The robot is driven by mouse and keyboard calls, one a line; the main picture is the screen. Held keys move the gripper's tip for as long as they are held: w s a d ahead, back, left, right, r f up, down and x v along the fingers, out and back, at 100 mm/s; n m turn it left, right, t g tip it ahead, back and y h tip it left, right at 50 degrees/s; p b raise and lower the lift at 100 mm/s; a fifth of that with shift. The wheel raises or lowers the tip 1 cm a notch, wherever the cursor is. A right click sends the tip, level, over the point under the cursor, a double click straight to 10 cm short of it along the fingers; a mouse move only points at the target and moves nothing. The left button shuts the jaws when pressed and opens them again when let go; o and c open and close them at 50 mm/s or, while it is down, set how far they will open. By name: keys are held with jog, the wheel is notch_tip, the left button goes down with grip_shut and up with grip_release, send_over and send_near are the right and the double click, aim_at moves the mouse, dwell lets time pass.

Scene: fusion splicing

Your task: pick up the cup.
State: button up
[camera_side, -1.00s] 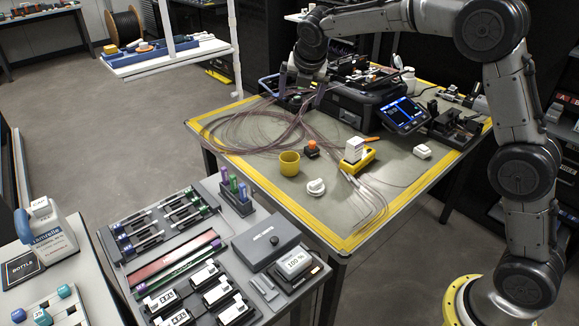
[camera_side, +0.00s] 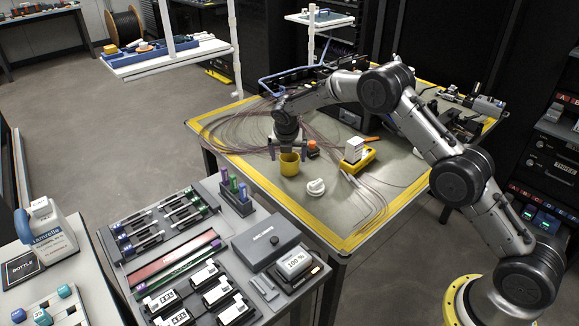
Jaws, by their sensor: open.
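The yellow cup (camera_side: 289,165) stands upright near the left edge of the work table (camera_side: 262,187). My gripper (camera_side: 287,152) points down directly over the cup, with its two fingers apart. One finger shows to the left of the cup's rim and the other to the right. The fingertips are at about rim height in this view. I cannot tell whether either finger touches the cup.
Just right of the cup are a small orange-topped item (camera_side: 313,149) and a white knob-like piece (camera_side: 316,187). A yellow holder with a white box (camera_side: 355,152) stands farther right. Loose fibres (camera_side: 225,130) lie behind and left.

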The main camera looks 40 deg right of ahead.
jog(key=shift+x, duration=2.85)
jog(key=shift+d+r, duration=0.1)
jog(key=shift+d, duration=0.1)
jog(key=c, duration=1.3)
jog(key=shift+w, duration=0.1)
jog(key=shift+c, duration=0.5)
jog(key=shift+r, duration=0.15)
